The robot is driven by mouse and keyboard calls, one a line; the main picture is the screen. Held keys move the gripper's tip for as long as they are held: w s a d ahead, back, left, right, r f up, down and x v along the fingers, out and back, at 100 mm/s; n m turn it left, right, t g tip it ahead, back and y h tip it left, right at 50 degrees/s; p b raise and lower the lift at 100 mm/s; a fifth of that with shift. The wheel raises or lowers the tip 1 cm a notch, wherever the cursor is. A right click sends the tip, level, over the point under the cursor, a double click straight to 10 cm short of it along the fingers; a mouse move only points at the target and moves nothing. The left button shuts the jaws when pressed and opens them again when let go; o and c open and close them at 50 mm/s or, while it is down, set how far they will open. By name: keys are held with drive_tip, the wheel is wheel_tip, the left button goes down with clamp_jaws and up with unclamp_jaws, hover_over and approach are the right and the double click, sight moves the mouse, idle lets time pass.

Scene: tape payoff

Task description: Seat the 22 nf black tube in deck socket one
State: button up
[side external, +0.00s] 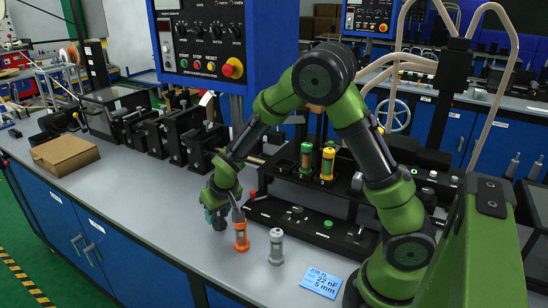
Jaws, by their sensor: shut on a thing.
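My gripper (216,214) points down at the bench front, just left of an orange tube (241,238). It is shut on a dark tube, which its fingers mostly hide; no marking on it can be read. The orange tube and a grey tube (276,248) stand upright on the bench to its right. The long black deck (275,215) lies behind these tubes, with several small round fittings along it. I cannot tell which fitting is socket one. A blue card (321,282) at the front reads 22 nF, 5 mm.
A green tube (306,158) and a yellow tube (327,164) stand on a black rack behind the deck. A cardboard box (65,154) lies at left. Black machine blocks (160,130) line the back. The bench front at left is clear.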

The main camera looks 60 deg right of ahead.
drive_tip(key=r, duration=0.7)
drive_tip(key=shift+d+r, duration=0.3)
drive_tip(key=shift+d, duration=0.05)
drive_tip(key=s+d+r+m+g+h, duration=0.15)
drive_tip(key=s+d+r, duration=0.25)
drive_tip(key=d, duration=0.7)
drive_tip(key=s+d+r+m+t, duration=0.1)
drive_tip(key=s+d+r+m, duration=0.25)
drive_tip(key=d, duration=0.75)
drive_tip(key=shift+s+f, duration=0.15)
drive_tip(key=shift+f, duration=1.05)
drive_tip(key=shift+s+f, duration=0.1)
drive_tip(key=shift+f, duration=1.05)
drive_tip(key=shift+f+g, duration=0.25)
drive_tip(key=shift+f, duration=0.15)
drive_tip(key=shift+r, duration=0.2)
drive_tip(key=shift+r, duration=0.65)
drive_tip(key=shift+f, duration=0.65)
drive_tip(key=shift+r, duration=0.6)
